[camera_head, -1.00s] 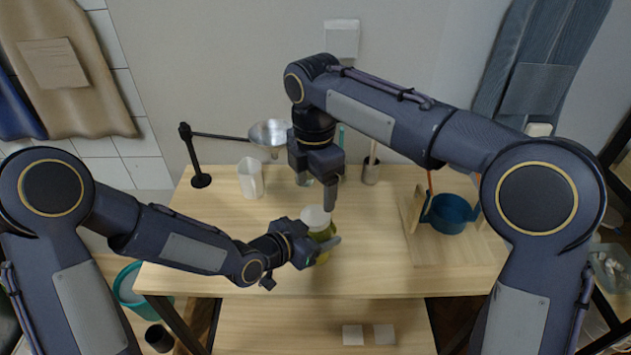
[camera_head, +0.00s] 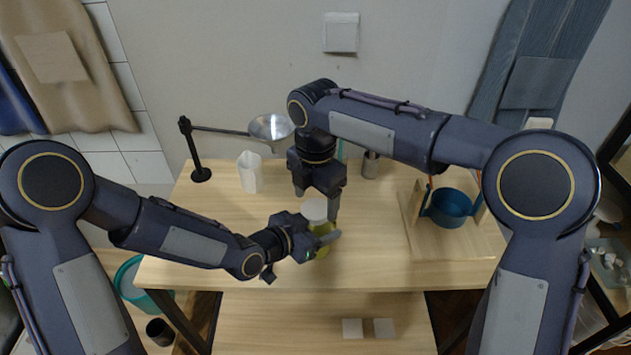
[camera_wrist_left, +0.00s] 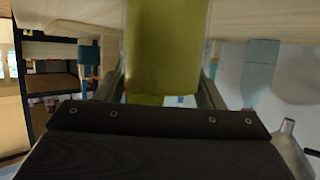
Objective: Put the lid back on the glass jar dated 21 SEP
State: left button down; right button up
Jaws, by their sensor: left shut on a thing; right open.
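A glass jar (camera_head: 321,249) with yellow-green contents stands near the table's front middle. It fills the top centre of the left wrist view (camera_wrist_left: 165,50). My left gripper (camera_head: 319,244) is shut around its side. A pale round lid or top (camera_head: 314,211) shows at the jar's upper end; I cannot tell whether it is seated. My right gripper (camera_head: 316,204) is open, pointing down, with its fingers close around or behind this pale top; contact cannot be told. No date is readable.
The front left is clear.

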jog(key=shift+f, duration=1)
jog(key=c, duration=1)
jog(key=m, duration=0.6)
jog(key=shift+m, duration=0.3)
jog(key=o, duration=1)
jog(key=shift+o, duration=0.2)
